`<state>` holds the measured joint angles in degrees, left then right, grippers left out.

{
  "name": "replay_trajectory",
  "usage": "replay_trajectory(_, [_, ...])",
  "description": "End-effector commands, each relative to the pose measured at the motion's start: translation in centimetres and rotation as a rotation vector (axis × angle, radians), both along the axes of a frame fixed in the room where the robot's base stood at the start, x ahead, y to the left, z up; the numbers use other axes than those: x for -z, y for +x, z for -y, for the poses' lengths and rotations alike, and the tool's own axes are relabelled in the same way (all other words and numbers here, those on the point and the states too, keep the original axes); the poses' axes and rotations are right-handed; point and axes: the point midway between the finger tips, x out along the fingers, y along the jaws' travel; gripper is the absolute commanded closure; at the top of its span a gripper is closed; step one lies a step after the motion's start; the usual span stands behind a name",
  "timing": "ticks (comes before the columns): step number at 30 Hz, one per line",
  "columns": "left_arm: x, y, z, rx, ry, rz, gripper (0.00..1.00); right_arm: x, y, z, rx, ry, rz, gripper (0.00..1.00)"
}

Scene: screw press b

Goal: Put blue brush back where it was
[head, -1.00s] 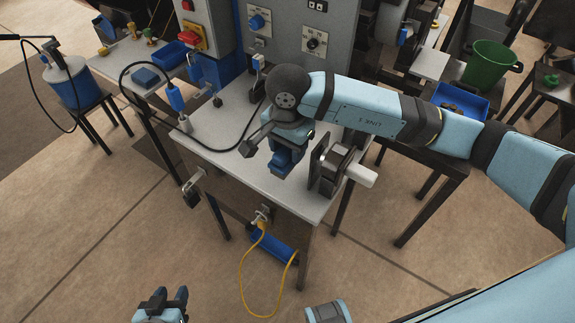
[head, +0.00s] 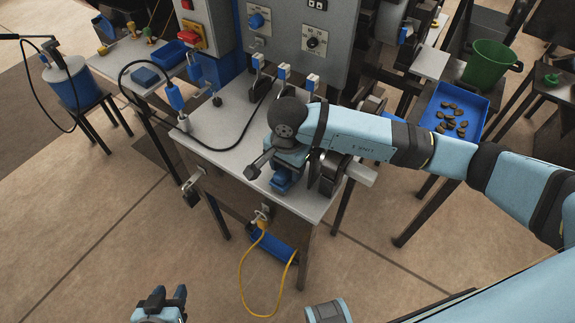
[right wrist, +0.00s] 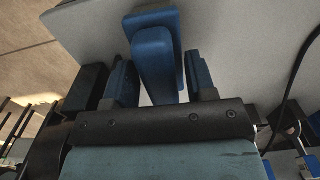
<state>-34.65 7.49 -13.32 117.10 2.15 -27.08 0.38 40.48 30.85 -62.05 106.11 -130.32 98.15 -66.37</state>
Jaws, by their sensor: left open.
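The blue brush (head: 283,182) is partly hidden under my right gripper (head: 288,168), near the front right of the grey worktable. In the right wrist view, a long blue piece (right wrist: 155,60), which looks like the brush, lies between the fingers of my right gripper (right wrist: 163,82), with a wider blue part behind it. Pale gaps show between this piece and both fingers, so the gripper looks open around it. Contact between the brush and the tabletop is unclear. My left gripper (head: 166,299) is open and empty, low over the floor at the bottom.
The worktable (head: 215,155) holds a dark clamp-like device (head: 327,172) close to the right of my gripper. Several upright levers stand behind. A black cable curves across the left. A blue tray (head: 470,97) with brown pieces and a green bucket (head: 490,62) are at right.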

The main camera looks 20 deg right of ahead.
Motion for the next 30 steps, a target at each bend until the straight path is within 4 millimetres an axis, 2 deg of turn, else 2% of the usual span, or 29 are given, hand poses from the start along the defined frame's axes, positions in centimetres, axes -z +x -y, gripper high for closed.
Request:
replay_trajectory(1, [0.0,0.0,0.0,0.0,0.0,-0.001,0.57,0.0,0.0,0.0,0.0,0.0,0.0,0.37])
replay_trajectory(2, [-0.1,0.0,0.0,0.0,0.0,0.0,0.57,-0.1,0.0,0.0,0.0,0.0,0.0,0.3])
replay_trajectory(3, [-0.1,0.0,0.0,-0.001,-0.001,0.0,0.57,-0.1,0.0,0.0,0.0,0.0,0.0,0.27])
replay_trajectory(10, [-0.3,0.1,0.3,-0.005,-0.008,0.001,0.57,-0.1,0.0,0.0,0.0,0.0,0.0,0.27])
replay_trajectory(14, [-0.7,0.1,0.5,-0.008,-0.013,0.003,0.57,-0.8,0.1,0.0,0.0,0.0,0.002,0.27])
replay_trajectory(17, [-0.6,0.1,0.6,-0.01,-0.017,0.004,0.57,-2.3,0.1,0.0,-0.002,0.001,0.006,0.27])
replay_trajectory(27, [-0.2,0.0,0.5,-0.008,-0.014,-0.001,0.57,-9.5,0.1,0.0,0.0,0.0,0.005,0.27])
replay_trajectory(30, [-0.1,0.0,0.4,-0.006,-0.012,-0.002,0.57,-10.9,0.1,0.0,-0.001,0.0,0.004,0.27])
